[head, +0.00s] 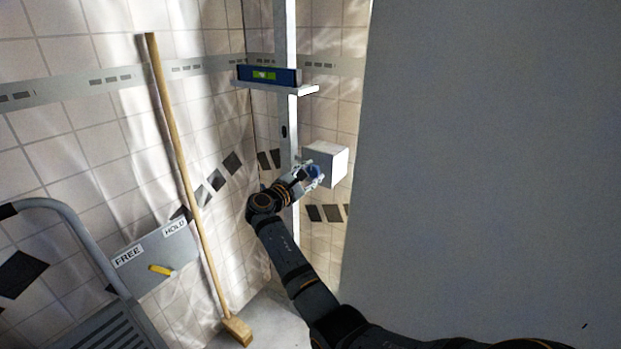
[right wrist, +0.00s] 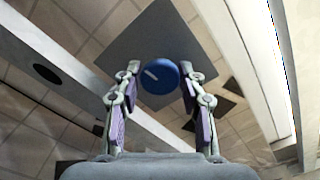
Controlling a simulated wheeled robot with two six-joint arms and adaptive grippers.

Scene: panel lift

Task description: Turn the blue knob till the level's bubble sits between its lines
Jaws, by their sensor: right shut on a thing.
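The blue knob (head: 315,170) sits on the side of a pale box (head: 333,162) by the upright metal post. In the right wrist view the knob (right wrist: 161,78) is round, with a short white mark left of its middle. My right gripper (head: 308,174) is shut on the knob, one finger on each side, as the right wrist view (right wrist: 160,70) shows. The blue level (head: 283,76) lies on a small white shelf (head: 308,90) above. Its green vial (head: 264,75) shows, but the bubble and lines are too small to read. My left gripper is out of view.
A broom (head: 178,150) leans on the tiled wall at left. A plate marked FREE and HOLD with a yellow lever (head: 161,270) is beside it. A step ladder (head: 85,240) stands at lower left. A large grey panel (head: 490,170) fills the right.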

